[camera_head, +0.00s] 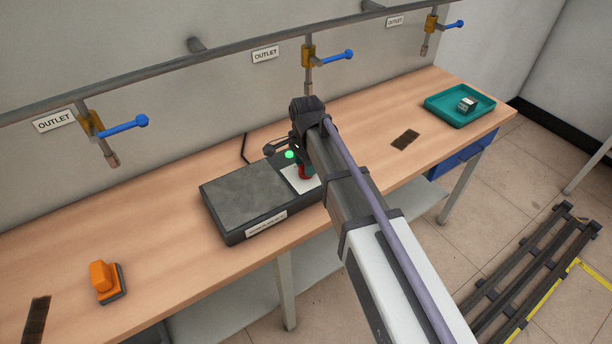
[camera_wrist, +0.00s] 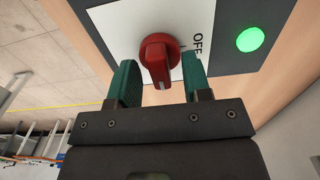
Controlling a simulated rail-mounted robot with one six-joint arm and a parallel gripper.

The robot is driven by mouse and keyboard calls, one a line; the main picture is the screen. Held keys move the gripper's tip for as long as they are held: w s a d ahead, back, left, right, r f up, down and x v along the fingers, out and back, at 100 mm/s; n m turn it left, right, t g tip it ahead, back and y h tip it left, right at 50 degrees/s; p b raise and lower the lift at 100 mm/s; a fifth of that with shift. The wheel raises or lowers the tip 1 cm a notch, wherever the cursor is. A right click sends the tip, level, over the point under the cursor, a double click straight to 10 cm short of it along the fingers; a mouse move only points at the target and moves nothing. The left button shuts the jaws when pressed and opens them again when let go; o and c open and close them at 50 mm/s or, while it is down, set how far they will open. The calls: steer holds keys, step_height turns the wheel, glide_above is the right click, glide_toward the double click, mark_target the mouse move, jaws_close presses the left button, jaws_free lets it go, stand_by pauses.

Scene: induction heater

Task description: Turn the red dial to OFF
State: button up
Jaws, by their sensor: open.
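The induction heater (camera_head: 248,200) is a dark box with a grey top on the wooden bench in the head view. A white mark on the dial points down in the picture, not at OFF. A green light (camera_wrist: 250,40) glows beside the panel. My gripper (camera_wrist: 158,75) is open, with one green finger on each side of the dial. I cannot tell whether the fingers touch it.
An orange object (camera_head: 104,280) stands at the bench's left. A teal tray (camera_head: 435,104) with a small item lies at the right. Outlet valves with blue handles (camera_head: 122,126) hang from a pipe above the bench. The bench right of the heater is mostly clear.

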jaws_close()
stand_by(0.4)
steer(key=shift+n, duration=0.4)
steer(key=n, duration=0.3)
steer(key=shift+n, duration=0.3)
steer(key=n, duration=0.4)
steer(key=shift+n, duration=0.3)
steer(key=n, duration=0.8)
steer(key=shift+n, duration=0.4)
